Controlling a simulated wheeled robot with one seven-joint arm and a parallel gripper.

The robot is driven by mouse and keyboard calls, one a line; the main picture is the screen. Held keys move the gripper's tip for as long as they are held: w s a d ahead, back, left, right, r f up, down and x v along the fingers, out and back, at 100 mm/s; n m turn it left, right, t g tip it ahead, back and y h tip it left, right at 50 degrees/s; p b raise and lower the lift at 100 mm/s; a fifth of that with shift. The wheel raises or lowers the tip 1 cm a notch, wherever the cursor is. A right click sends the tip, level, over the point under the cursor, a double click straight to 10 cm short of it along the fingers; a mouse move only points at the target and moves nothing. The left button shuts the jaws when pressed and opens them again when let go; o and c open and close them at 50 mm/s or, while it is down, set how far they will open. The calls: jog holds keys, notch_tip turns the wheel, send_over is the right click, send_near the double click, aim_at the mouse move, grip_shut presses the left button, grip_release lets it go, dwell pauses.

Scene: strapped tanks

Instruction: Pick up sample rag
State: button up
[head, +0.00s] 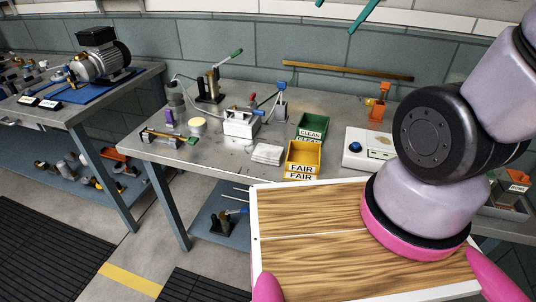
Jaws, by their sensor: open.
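The sample rag (268,153) appears to be the small stack of folded white cloth lying flat on the grey metal workbench (225,165), near its front edge. It sits just left of the yellow bin and in front of the white clamp block. My gripper (335,17) shows only as two teal fingertips at the top edge. They are spread apart with nothing between them, and the rest of it is out of frame. The fingertips appear high above the bench, well clear of the rag.
A yellow bin marked FAIR (303,158) and a green bin marked CLEAN (312,128) stand right of the rag. A white block with a lever (240,124) stands behind it. A white scale (368,147) is farther right. A motor (102,60) sits on the left bench.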

jog(key=w+a+f+m+g, duration=0.2)
jog(key=w+a+f+m, duration=0.25)
jog(key=f, duration=0.25)
jog(key=m+g+h, duration=0.3)
jog(key=m+h, duration=0.1)
jog(key=m, duration=0.6)
send_over(268, 149)
notch_tip(268, 149, down, 25)
jog(key=f, duration=0.5)
jog(key=shift+s+f, duration=0.1)
jog(key=shift+s, duration=0.15)
jog(key=shift+w+f, duration=0.1)
jog(key=shift+f, duration=3.1)
jog(key=shift+c, duration=0.3)
jog(key=c, duration=1.2)
jog(key=shift+o, duration=0.2)
notch_tip(268, 149, up, 10)
jog(key=shift+r, duration=0.1)
